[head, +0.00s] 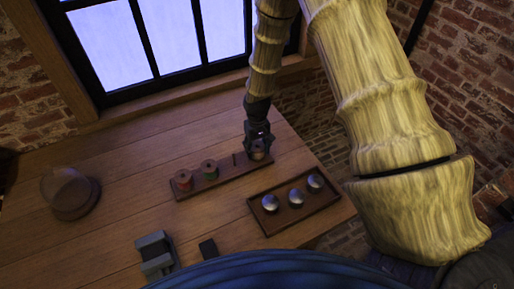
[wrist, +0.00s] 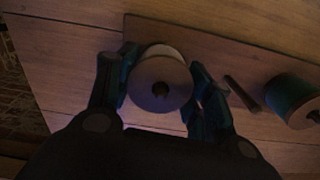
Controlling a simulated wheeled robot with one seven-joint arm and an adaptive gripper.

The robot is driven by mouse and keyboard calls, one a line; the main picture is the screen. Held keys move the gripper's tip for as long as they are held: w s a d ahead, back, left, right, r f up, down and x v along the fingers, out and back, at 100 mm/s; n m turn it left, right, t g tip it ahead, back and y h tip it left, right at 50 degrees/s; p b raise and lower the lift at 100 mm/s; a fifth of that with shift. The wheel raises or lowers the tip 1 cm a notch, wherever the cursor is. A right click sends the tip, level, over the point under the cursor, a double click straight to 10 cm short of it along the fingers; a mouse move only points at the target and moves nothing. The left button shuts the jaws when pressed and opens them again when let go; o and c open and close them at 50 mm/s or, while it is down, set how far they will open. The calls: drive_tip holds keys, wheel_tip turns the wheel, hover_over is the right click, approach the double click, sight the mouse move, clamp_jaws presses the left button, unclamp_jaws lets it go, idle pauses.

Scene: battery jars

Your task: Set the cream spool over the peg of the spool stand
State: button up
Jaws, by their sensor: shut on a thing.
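My gripper (head: 258,142) is shut on the cream spool (wrist: 161,82), with one finger on each side of it. In the head view the spool (head: 258,155) shows partly behind the fingers, at the right end of the spool stand (head: 222,183). In the wrist view it looks upright, its dark centre hole facing the camera. A bare peg (wrist: 243,94) of the stand is beside the spool, apart from it; it also shows in the head view (head: 234,159). I cannot tell whether the spool touches the stand or is held just above it.
A green spool (head: 210,170) and an orange-red spool (head: 183,180) stand on the spool stand. A tray (head: 270,228) with three silver-topped jars is in front. A glass dome (head: 66,188) stands far left, and a grey block-like object (head: 155,254) near the front. The table's left middle is clear.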

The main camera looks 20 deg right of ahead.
drive_tip(key=o, duration=1.2)
wheel_tip(320, 180, up, 12)
drive_tip(key=shift+r, duration=0.1)
